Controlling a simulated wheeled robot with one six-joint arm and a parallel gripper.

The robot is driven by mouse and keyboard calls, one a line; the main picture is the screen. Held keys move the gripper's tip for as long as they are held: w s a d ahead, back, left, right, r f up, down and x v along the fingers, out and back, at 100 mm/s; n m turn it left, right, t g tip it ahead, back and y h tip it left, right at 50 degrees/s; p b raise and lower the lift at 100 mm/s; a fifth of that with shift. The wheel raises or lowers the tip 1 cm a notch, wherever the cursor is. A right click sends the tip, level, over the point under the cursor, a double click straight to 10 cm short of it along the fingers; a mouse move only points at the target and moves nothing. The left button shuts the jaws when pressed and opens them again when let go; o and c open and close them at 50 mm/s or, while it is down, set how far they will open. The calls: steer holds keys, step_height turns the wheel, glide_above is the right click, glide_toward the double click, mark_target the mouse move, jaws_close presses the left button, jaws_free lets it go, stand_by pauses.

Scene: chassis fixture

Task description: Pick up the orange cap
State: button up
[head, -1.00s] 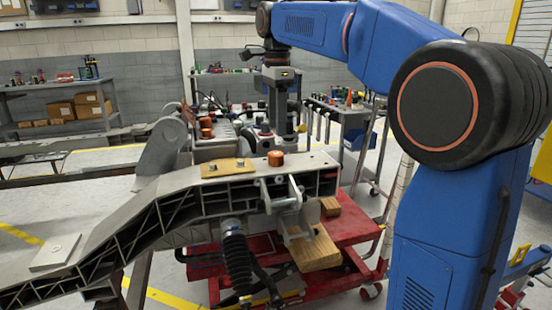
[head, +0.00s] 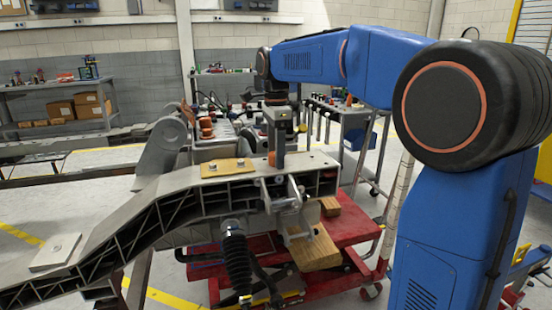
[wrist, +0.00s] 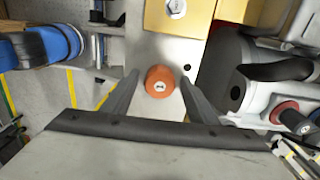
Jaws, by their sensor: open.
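The orange cap (wrist: 160,82) sits upright on the grey metal chassis beam (wrist: 150,48) and shows between my gripper's fingers in the wrist view. In the head view the cap (head: 272,159) is partly hidden behind a finger, on the beam's right end. My gripper (wrist: 152,92) is open, with one finger on each side of the cap. In the head view my gripper (head: 277,154) points straight down, its fingertips at about the cap's height. The wrist view shows small gaps between the fingers and the cap.
A yellow plate (head: 229,167) with bolts lies on the beam left of the cap. Other orange caps (head: 207,128) stand behind the beam. A red cart (head: 345,225) with wooden blocks is below. A tool cart (head: 360,120) stands behind on the right.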

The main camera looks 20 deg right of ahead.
steer(key=c, duration=1.3)
steer(key=shift+c, duration=0.2)
steer(key=shift+r, duration=0.1)
step_height(320, 180, up, 10)
steer(key=shift+a, duration=0.1)
